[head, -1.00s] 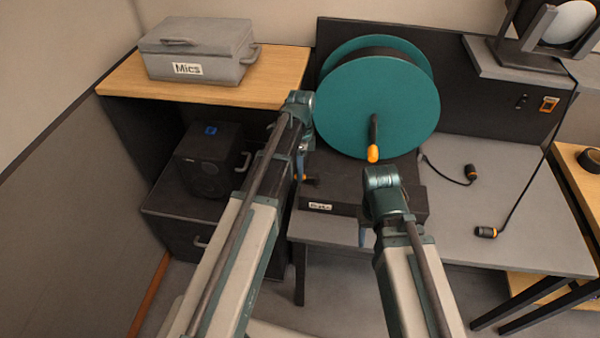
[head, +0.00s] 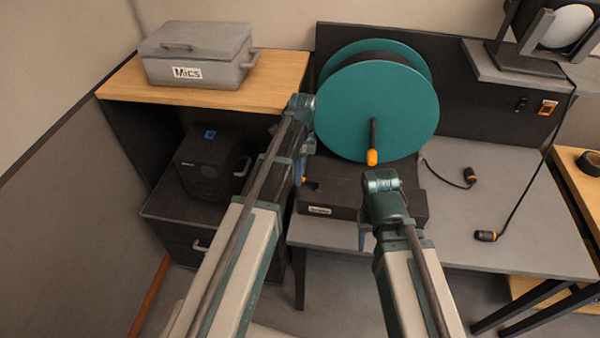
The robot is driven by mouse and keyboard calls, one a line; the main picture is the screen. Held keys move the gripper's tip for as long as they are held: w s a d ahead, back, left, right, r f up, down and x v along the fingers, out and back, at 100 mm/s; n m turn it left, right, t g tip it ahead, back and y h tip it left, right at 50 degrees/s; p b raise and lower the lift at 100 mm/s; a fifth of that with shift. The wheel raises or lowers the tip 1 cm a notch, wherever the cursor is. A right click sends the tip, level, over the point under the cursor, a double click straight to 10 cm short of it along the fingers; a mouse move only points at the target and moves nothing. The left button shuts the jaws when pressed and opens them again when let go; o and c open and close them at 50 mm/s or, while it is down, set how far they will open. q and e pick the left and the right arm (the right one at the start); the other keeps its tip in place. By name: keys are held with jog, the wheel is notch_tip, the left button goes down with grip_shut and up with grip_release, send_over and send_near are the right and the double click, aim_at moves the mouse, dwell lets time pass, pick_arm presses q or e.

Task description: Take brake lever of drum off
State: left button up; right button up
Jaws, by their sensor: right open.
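The teal cable drum (head: 365,105) stands on a dark base box (head: 375,208) on the grey bench. Its black crank ends in an orange grip (head: 372,157) pointing down. My right gripper (head: 362,238) is open, pointing down in front of the base, apart from the crank.
A grey Mics case (head: 195,70) sits on the wooden top at left, with a black box (head: 210,160) below. Cable plugs (head: 485,236) lie on the grey bench (head: 530,215) at right. A lamp (head: 565,25) stands at back right. The bench front right is mostly clear.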

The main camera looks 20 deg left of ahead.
pick_arm(q)
jog(key=shift+r, duration=0.15)
notch_tip(320, 180, up, 13)
jog(key=w+p, duration=0.2)
jog(key=p, duration=1.1)
jog(key=shift+w+r+p, duration=0.15)
jog(key=shift+w+p, duration=0.15)
jog(key=shift+a, duration=0.1)
jog(key=s+d+f+n+b, duration=0.1)
jog(key=s+d+n, duration=0.3)
jog(key=s, duration=0.2)
jog(key=s+d+f+n+t+y+b, duration=0.1)
jog(key=s+d+f+n+b, duration=0.1)
jog(key=s+d+n, duration=0.2)
jog(key=s+d+f+n+t+b, duration=0.1)
jog(key=s+d+n, duration=0.3)
jog(key=s, duration=0.6)
jog(key=shift+s+f+n, duration=0.25)
jog(key=shift+f+n, duration=0.15)
jog(key=shift+n, duration=0.2)
